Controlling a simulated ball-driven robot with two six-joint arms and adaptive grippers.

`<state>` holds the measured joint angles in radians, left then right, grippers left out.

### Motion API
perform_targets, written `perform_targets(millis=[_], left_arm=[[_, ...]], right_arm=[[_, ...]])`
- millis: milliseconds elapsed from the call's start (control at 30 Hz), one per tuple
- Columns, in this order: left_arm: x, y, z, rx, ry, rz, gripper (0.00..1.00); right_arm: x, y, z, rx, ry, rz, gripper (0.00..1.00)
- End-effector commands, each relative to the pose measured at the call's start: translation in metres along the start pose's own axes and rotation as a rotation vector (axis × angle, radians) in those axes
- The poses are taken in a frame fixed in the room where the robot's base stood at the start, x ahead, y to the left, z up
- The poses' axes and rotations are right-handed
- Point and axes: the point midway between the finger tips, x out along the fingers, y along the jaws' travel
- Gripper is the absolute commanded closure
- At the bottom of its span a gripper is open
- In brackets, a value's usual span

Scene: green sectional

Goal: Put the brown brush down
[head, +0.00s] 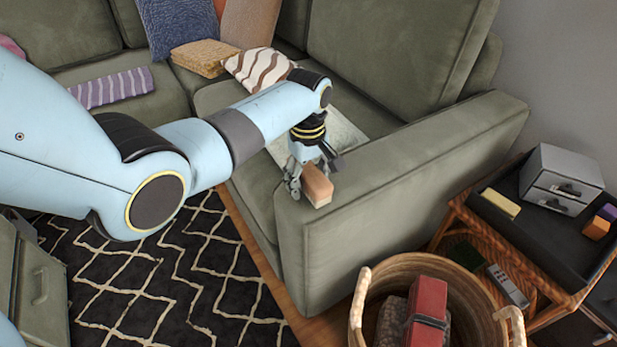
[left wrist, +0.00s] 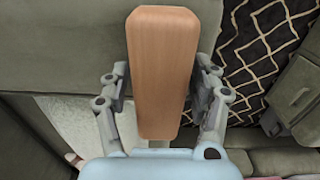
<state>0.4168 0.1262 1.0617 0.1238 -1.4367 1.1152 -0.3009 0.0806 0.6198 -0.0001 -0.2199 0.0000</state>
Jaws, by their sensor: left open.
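The brown brush (head: 318,186), a wood-coloured block, is at the front end of the green sofa's armrest (head: 400,180). It appears to rest on the armrest top; its contact with the fabric is hidden. My left gripper (head: 308,173) is right at the brush, pointing down. In the left wrist view, the brush (left wrist: 161,65) lies lengthwise between the two open fingers of the left gripper (left wrist: 160,88), one on each side. The fingers are very near its sides, and I cannot tell whether either touches it. My right gripper is not in view.
A wicker basket (head: 375,290) holding a red item (head: 427,305) stands below the armrest. A side table (head: 555,250) with a grey drawer box (head: 560,178) is at right. Cushions (head: 258,72) and a folded throw (head: 203,57) lie on the sofa. The armrest behind the brush is clear.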

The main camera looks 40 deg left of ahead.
Motion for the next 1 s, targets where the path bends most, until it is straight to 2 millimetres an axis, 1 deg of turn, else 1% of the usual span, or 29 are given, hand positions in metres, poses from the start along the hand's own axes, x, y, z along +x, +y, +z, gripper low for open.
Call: perform_targets(millis=[67, 167, 400, 500, 600, 700, 800, 1000], left_arm=[[-0.005, 0.000, 0.000, 0.000, 0.000, 0.000, 0.37], [-0.019, 0.001, -0.001, 0.000, 0.002, 0.002, 0.37], [-0.077, 0.001, -0.001, 0.000, 0.002, 0.005, 0.37], [-0.098, 0.001, -0.001, 0.000, 0.001, 0.004, 0.37], [-0.115, 0.001, -0.001, 0.000, 0.001, 0.003, 0.37], [-0.125, 0.001, -0.001, 0.000, 0.001, 0.002, 0.37], [-0.131, 0.000, 0.000, 0.000, 0.000, 0.000, 0.37], [-0.132, 0.000, 0.000, 0.000, 0.000, 0.000, 0.37]], right_arm=[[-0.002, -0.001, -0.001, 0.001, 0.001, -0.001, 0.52], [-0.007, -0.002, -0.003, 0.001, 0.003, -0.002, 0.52], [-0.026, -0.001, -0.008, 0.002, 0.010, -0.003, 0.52], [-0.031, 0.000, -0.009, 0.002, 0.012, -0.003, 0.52], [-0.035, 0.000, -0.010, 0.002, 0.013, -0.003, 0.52], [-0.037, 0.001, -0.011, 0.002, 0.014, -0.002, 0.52], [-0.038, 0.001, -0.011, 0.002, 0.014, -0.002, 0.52], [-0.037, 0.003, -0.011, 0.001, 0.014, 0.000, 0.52]])
